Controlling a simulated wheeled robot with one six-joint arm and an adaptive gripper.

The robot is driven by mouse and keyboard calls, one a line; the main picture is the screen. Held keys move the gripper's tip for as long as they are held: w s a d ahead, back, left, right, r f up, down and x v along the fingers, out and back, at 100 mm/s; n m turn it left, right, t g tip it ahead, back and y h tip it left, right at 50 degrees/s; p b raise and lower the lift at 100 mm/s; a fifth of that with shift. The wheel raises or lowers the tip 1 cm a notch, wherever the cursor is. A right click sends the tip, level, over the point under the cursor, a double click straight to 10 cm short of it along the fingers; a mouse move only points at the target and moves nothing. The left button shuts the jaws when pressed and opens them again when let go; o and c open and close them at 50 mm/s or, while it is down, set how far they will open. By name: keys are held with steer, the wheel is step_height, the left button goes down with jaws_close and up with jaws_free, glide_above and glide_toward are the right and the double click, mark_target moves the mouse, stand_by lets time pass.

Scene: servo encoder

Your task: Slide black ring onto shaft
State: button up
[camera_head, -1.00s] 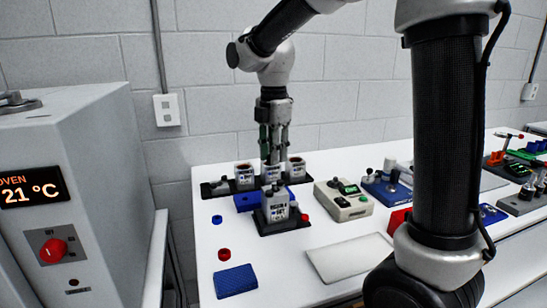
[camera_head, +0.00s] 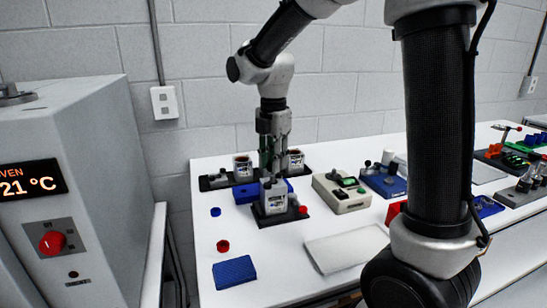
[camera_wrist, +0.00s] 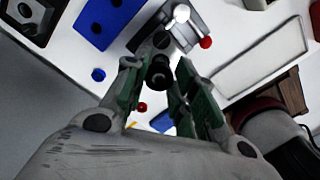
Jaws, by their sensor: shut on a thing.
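My gripper (camera_head: 271,178) points down over the servo unit (camera_head: 274,203), a grey labelled box on a black base. In the wrist view my gripper (camera_wrist: 159,75) has its green-padded fingers closed around a small dark round part, the black ring (camera_wrist: 158,72). The servo unit (camera_wrist: 193,22) shows just beyond the fingertips, with a white round knob (camera_wrist: 181,13) and a red knob (camera_wrist: 205,42). The ring and fingers overlap the near part of the unit, so the shaft and any contact with it cannot be made out. The ring is too small to tell in the head view.
A beige meter (camera_head: 342,192) stands to the right. Red (camera_head: 223,246) and blue (camera_head: 215,212) caps and a blue pad (camera_head: 234,273) lie at front left.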

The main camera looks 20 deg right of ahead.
steer(key=shift+f, duration=0.2)
steer(key=shift+f, duration=1.05)
steer(key=o, duration=0.9)
steer(key=o, duration=0.3)
steer(key=shift+o, duration=0.2)
steer(key=shift+r, duration=0.1)
steer(key=shift+r, duration=3.1)
